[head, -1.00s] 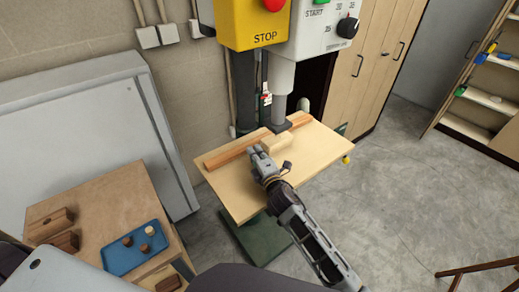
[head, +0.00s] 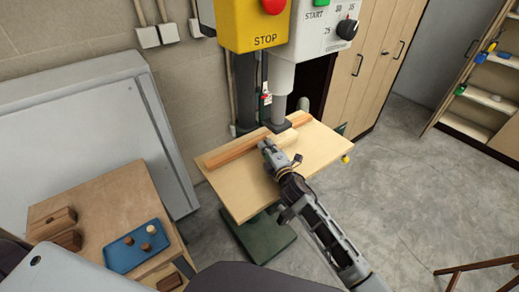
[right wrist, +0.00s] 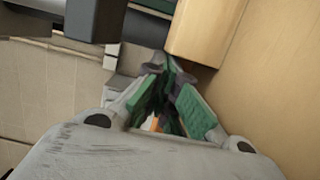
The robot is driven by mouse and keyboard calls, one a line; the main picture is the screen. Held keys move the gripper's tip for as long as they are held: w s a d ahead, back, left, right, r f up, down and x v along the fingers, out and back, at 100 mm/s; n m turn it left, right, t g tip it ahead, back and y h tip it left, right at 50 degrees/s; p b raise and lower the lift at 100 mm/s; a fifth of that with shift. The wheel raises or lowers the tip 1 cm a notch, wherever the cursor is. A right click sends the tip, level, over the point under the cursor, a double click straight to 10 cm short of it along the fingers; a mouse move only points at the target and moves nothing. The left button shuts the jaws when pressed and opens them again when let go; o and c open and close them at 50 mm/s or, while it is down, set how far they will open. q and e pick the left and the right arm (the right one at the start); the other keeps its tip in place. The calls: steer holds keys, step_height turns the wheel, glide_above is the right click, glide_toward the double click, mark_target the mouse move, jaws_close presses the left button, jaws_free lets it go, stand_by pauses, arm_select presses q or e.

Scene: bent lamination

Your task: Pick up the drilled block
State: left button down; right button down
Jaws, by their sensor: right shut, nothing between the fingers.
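A pale wooden block (head: 286,137) sits on the drill press table (head: 240,205), close to the wooden fence strip (head: 228,154) and below the drill head. I cannot see a hole in it. My right gripper (head: 264,145) is low over the table, shut and empty, with its tips just left of the block. The right wrist view shows the gripper's green-padded fingers (right wrist: 163,85) with the block (right wrist: 205,30) beyond them to the upper right. I cannot tell whether they touch it. My left gripper is not in view.
The grey drill column and spindle (head: 279,105) stand close above the block. The front of the drill table is clear.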

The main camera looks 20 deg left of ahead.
mark_target(290, 137)
steer(key=w+d, duration=0.2)
steer(key=w, duration=0.1)
steer(key=w+d, duration=0.4)
steer(key=w, duration=0.1)
steer(key=shift+w+d, duration=0.3)
steer(key=shift+d, duration=0.05)
steer(key=w+d, duration=0.2)
steer(key=w+d+b, duration=0.1)
steer(key=w+d, duration=0.1)
steer(key=w, duration=0.1)
steer(key=w+d+b, duration=0.1)
steer(key=w+d, duration=0.1)
steer(key=shift+w, duration=0.35)
steer(key=shift+w+d, duration=0.4)
steer(key=shift+w, duration=0.05)
steer(key=shift+s+a, duration=0.1)
